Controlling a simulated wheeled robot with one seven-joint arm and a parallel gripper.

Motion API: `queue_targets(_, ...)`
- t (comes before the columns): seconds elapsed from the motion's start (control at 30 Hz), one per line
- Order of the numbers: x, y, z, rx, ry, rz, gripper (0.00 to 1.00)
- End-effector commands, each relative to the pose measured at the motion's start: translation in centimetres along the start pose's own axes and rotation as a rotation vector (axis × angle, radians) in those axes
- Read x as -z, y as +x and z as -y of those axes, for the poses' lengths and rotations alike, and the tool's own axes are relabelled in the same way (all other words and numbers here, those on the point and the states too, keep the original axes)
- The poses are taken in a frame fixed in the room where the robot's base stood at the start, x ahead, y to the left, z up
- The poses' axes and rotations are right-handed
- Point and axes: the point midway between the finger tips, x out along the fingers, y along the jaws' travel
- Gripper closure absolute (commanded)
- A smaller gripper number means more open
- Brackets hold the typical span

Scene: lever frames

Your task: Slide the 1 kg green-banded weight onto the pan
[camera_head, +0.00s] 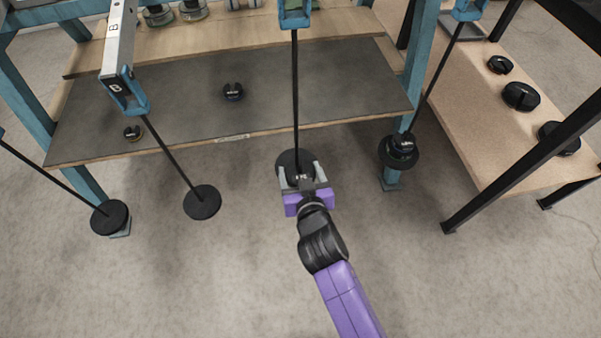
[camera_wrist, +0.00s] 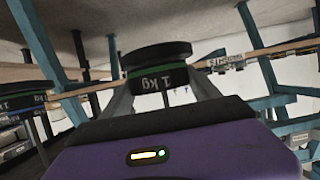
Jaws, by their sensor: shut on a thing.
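The 1 kg green-banded weight (camera_wrist: 158,82) is between my gripper's two grey fingers in the wrist view, where its label appears upside down. In the head view, my gripper (camera_head: 302,178) is shut on it at the middle hanger, and the fingers partly cover it. The black round pan (camera_head: 286,160) hangs at the bottom of the middle rod (camera_head: 295,90). In the wrist view the pan (camera_wrist: 155,53) lies right against the weight's bottom side, overlapping it in outline. I cannot tell whether they touch. The weight looks level with the pan.
The right hanger's pan (camera_head: 390,158) carries a dark weight (camera_head: 403,143); a blue-banded weight shows in the wrist view (camera_wrist: 20,102). Empty pans (camera_head: 202,203) and (camera_head: 109,218) hang at left. Slotted weights stand on the grey mat (camera_head: 180,105) and right table (camera_head: 450,115). Floor in front is clear.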

Motion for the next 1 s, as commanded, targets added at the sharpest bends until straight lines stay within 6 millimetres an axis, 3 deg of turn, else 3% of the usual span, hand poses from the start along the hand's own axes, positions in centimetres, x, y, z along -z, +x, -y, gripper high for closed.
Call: queue_targets(1.0, 1.3, 2.0, 0.1, 0.001, 0.0, -0.008, 1.0)
